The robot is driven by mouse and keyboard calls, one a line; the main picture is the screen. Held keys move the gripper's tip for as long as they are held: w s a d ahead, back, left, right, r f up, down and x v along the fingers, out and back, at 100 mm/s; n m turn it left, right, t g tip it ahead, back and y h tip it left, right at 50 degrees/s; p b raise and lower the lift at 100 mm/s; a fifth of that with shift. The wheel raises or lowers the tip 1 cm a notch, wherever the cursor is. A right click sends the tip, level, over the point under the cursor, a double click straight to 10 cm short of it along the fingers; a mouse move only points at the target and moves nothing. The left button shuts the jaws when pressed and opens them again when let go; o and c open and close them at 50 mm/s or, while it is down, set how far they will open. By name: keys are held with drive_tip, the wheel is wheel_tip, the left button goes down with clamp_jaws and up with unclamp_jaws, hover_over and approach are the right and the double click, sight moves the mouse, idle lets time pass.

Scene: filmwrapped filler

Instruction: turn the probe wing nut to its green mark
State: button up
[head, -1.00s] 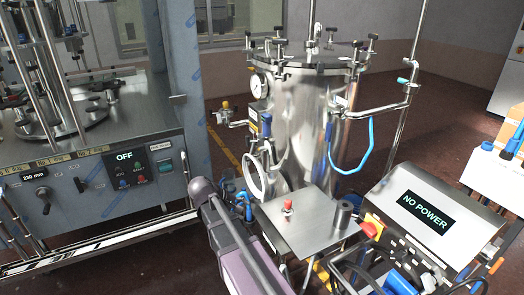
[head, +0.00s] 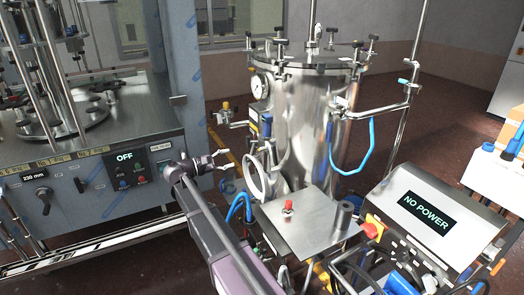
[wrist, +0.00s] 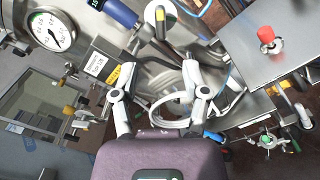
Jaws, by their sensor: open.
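My gripper (head: 224,160) is open and empty in the head view, left of the steel vessel (head: 305,120) and in front of the grey machine's edge. In the wrist view its two pale fingers (wrist: 160,75) are spread with the vessel's fittings behind them. I cannot pick out the probe wing nut or its green mark for certain. A small fitting with green arms (wrist: 268,141) shows at the lower right of the wrist view. An orange-capped fitting (wrist: 70,111) shows at the left, apart from the fingers.
A steel table (head: 305,225) with a red knob (head: 288,206) stands in front of the vessel. A control box (head: 425,215) reading NO POWER is at the right. The grey machine (head: 100,215) fills the left. A gauge (head: 260,86) and blue hose (head: 366,150) are on the vessel.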

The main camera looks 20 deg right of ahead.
sight(258, 150)
drive_tip(key=shift+d, duration=0.1)
drive_tip(key=d, duration=1.3)
drive_tip(key=shift+w+d, duration=0.25)
drive_tip(key=shift+d, duration=0.1)
clamp_jaws()
